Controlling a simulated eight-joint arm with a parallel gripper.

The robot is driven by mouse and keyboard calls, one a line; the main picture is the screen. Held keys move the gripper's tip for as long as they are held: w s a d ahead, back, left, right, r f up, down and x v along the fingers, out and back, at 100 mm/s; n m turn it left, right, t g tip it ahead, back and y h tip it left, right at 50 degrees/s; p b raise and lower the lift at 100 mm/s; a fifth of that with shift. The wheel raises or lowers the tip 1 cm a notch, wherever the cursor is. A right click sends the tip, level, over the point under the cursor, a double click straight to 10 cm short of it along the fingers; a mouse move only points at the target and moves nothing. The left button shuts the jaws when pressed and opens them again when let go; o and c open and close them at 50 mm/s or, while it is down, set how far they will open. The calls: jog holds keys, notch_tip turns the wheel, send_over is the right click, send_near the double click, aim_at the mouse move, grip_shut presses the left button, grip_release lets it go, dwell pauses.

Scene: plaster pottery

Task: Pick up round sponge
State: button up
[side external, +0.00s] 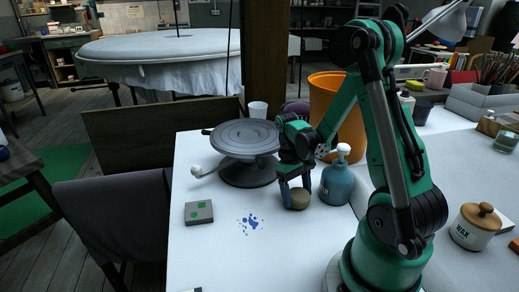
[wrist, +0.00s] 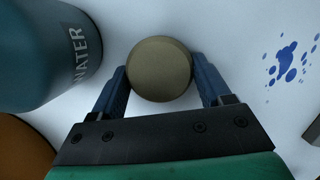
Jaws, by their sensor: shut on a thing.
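The round sponge (wrist: 160,69) is a tan disc between the two blue fingers of my gripper (wrist: 161,82) in the wrist view. My gripper is shut on it, with a finger against each side. In the side view the sponge (side external: 298,199) is low at the white table top, below my gripper (side external: 294,190). I cannot tell whether it touches the table.
A blue water bottle (side external: 340,180) with a pump stands close to the right of the sponge; it also shows in the wrist view (wrist: 45,50). A grey turntable (side external: 247,148) stands behind left. Blue splashes (side external: 250,224) and a grey block (side external: 199,212) lie front left.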

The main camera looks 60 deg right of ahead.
aim_at(197, 211)
jog(key=shift+a+r, duration=0.15)
jog(key=shift+r, duration=0.35)
jog(key=r, duration=0.6)
jog(key=shift+w+a, duration=0.25)
jog(key=shift+a, duration=0.05)
jog(key=w+a, duration=0.3)
jog(key=a, duration=0.2)
jog(key=w+a, duration=0.3)
jog(key=a, duration=0.3)
jog(key=w+a, duration=0.3)
jog(key=a, duration=0.2)
jog(key=shift+a, duration=0.35)
jog(key=o, duration=0.5)
jog(key=shift+c, duration=1.4)
jog(key=w+d+m+t, duration=0.1)
jog(key=w+m, duration=0.1)
jog(key=m, duration=0.1)
jog(key=w+d+m+y, duration=0.1)
jog(key=w+m, duration=0.1)
jog(key=m, duration=0.2)
jog(key=w+d+m+t+y, duration=0.1)
jog(key=w+m, duration=0.2)
jog(key=m, duration=0.1)
jog(key=shift+w+f+t, duration=0.1)
jog(key=shift+f+t, duration=0.2)
jog(key=shift+w+f+m, duration=0.15)
jog(key=shift+f+m, duration=0.1)
jog(key=shift+m, duration=0.25)
jog(key=shift+f, duration=1.9)
